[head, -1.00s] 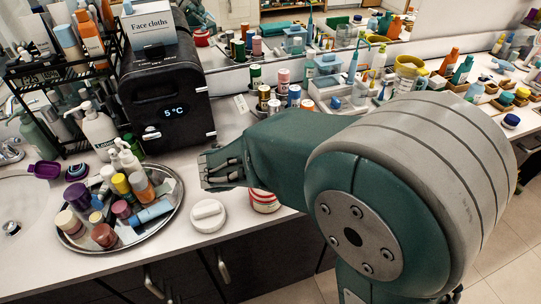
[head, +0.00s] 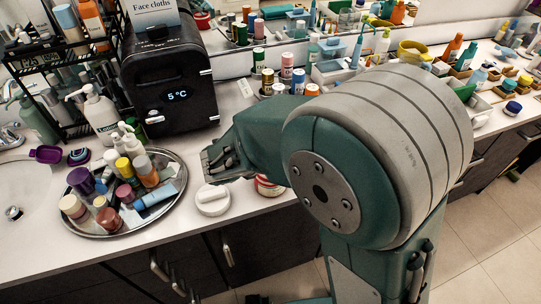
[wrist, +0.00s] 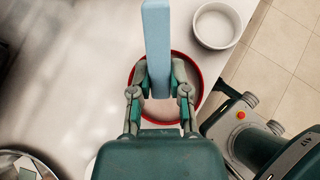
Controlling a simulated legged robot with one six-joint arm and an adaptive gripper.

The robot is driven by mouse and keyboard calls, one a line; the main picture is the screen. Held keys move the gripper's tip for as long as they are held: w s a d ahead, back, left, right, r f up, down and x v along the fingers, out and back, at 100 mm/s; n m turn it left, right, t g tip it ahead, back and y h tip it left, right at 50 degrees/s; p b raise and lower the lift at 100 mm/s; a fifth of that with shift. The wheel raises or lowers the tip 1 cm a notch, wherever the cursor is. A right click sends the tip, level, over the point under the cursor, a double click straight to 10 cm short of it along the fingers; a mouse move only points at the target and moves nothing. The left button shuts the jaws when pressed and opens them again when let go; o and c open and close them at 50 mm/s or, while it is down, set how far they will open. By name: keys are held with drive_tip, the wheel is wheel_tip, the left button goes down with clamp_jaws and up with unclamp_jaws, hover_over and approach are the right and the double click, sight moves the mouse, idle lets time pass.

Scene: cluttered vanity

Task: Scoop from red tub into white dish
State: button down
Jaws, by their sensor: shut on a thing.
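The red tub (head: 268,186) stands near the counter's front edge, partly hidden by my arm in the head view. In the wrist view I look down on its round red rim (wrist: 201,85) and pale inside. My gripper (wrist: 160,78) is over the tub, its fingers shut on a light blue bar-shaped tool (wrist: 157,40), seemingly the scoop.
A white round lid (head: 212,201) lies left of the tub. A metal tray (head: 172,208) with several bottles stands farther left. A black cooler box (head: 170,85) and several small cans (head: 267,80) stand behind. Floor lies beyond the counter edge.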

drive_tip(key=g, duration=0.1)
drive_tip(key=d+g+y, duration=0.1)
drive_tip(key=w+d+y, duration=0.1)
drive_tip(key=shift+f+g, duration=0.25)
drive_tip(key=shift+g, duration=0.15)
drive_tip(key=shift+w+f+g+y, duration=0.25)
drive_tip(key=shift+w+g+y, duration=0.2)
drive_tip(key=shift+g+y, duration=0.5)
drive_tip(key=shift+w+d+f+g+y, duration=0.1)
drive_tip(key=shift+d+g+y, duration=0.05)
drive_tip(key=shift+g+y, duration=0.2)
drive_tip(key=shift+d+f+g+y, duration=0.2)
drive_tip(key=shift+g+y, duration=0.2)
drive_tip(key=shift+f, duration=0.1)
drive_tip(key=shift+w+r, duration=0.15)
drive_tip(key=shift+r, duration=2.5)
drive_tip(key=shift+a, duration=0.1)
